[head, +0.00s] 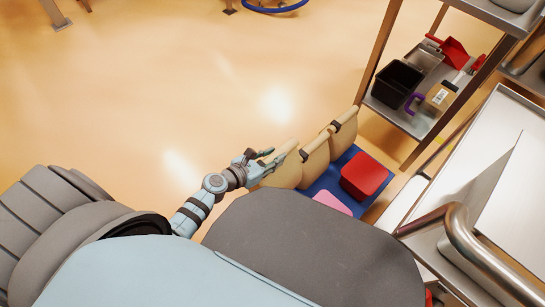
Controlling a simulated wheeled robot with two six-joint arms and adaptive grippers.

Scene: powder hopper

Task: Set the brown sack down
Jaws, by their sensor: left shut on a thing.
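My left gripper (266,161) is shut on the top of a tan-brown sack (286,173), the nearest of several alike. My own body hides the lower part of this sack, so I cannot tell whether it rests on anything. Two more brown sacks stand just beyond it, a middle one (315,162) and a far one (343,133) with a dark band at its top. My right gripper is not in view.
A red bin (364,176) and a pink item (332,203) sit on the blue platform. A metal shelf (431,109) at right holds a black bin (397,84) and a red scoop (452,52). A steel surface with a pipe rail (458,226) stands near right. Floor at left is clear.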

